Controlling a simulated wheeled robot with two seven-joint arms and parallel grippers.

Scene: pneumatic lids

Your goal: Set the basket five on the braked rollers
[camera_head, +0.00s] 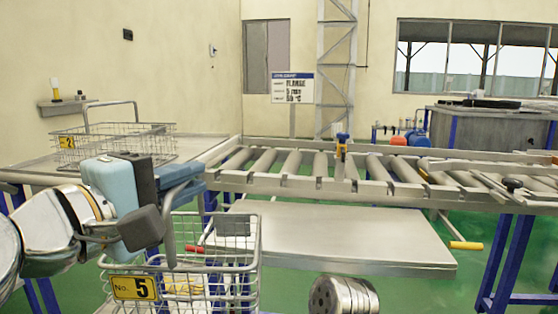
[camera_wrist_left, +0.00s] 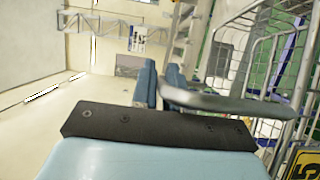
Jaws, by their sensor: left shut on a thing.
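Basket five (camera_head: 241,246), a wire basket with a yellow number 5 plate (camera_head: 134,288), hangs at the lower left of the head view, in front of the bench. My left gripper (camera_head: 165,222) is shut on its handle, above the basket. In the left wrist view the grey handle (camera_wrist_left: 228,104) lies at the blue fingers (camera_wrist_left: 160,86), with the basket's wire side (camera_wrist_left: 272,65) at the right. The roller conveyor (camera_head: 290,162) runs across the middle, beyond and right of the basket. Its rollers look bare.
Another wire basket (camera_head: 100,142), with a yellow number 2 plate, stands on the left table (camera_head: 28,172). A blue and orange fitting (camera_head: 342,146) stands at the conveyor. A flat metal shelf (camera_head: 340,240) lies below and in front of the rollers. A sign (camera_head: 293,87) stands behind.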

